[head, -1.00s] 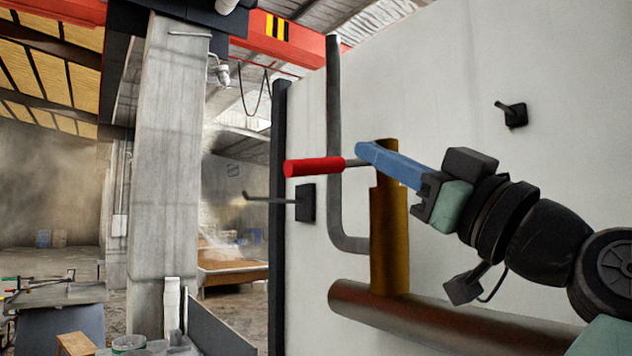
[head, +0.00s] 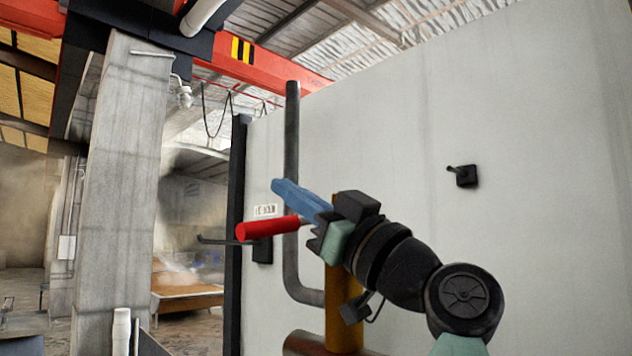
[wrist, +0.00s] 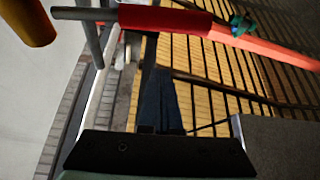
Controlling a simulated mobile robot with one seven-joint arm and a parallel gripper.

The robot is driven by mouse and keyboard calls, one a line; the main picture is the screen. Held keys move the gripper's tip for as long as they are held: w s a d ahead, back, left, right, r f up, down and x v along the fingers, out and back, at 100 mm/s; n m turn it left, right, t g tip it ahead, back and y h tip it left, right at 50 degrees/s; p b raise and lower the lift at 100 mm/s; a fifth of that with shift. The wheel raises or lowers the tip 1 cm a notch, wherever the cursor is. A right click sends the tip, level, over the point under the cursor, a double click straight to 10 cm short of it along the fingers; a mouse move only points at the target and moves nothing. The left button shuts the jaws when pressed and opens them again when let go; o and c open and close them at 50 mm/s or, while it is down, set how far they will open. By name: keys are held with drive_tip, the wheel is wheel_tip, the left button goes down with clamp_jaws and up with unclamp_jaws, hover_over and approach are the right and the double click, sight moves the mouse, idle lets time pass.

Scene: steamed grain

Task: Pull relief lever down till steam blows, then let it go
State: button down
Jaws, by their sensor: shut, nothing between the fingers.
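The relief lever has a red grip (head: 268,228) on a thin grey rod that runs right toward the brass valve body (head: 344,318) on the horizontal pipe. The grip sticks out to the left and looks about level. My gripper (head: 276,184), with blue fingers, is shut and empty. In the head view its fingertips are above the red grip, pointing up and left; the gap in depth is hard to tell. In the wrist view the red grip (wrist: 165,20) lies across the top, beyond the blue fingers (wrist: 160,75), and looks apart from them. No steam shows at the valve.
A grey bent pipe (head: 292,150) runs up the pale wall (head: 400,130) behind the lever. A dark bracket with a rod (head: 262,250) is just behind the grip. Another small bracket (head: 463,176) sits farther right. A concrete column (head: 125,190) stands at left.

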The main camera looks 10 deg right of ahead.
sight(281, 223)
drive_tip(key=shift+w+a+f+p, duration=0.3)
drive_tip(key=shift+w+f+p, duration=0.3)
drive_tip(key=shift+f+p, duration=0.15)
drive_tip(key=shift+w+a+f+p, duration=0.25)
drive_tip(key=shift+w+f+p, duration=0.4)
drive_tip(key=shift+p, duration=0.1)
drive_tip(key=shift+f, duration=0.1)
drive_tip(key=shift+f+n+g+y+b, duration=0.35)
drive_tip(key=shift+n+b, duration=0.35)
drive_tip(key=shift+b, duration=0.3)
